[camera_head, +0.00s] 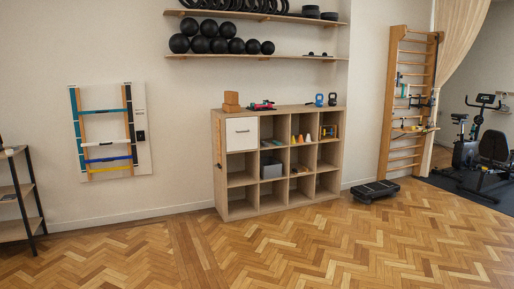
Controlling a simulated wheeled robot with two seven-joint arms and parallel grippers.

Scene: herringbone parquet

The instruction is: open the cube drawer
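The white cube drawer (242,134) sits in the top left compartment of a wooden cube shelf (248,209) against the back wall. Its front looks flush with the shelf, so it appears shut. A small dark mark shows near the middle of its front; I cannot tell if it is a handle or a hole. The other compartments are open-fronted. Neither of my grippers is in view.
Herringbone floor in front of the shelf is clear. A black step platform (375,191) lies right of the shelf. A dark-framed rack (22,200) stands at the left edge. Wooden wall bars (405,100) and an exercise bike (468,150) are at the right.

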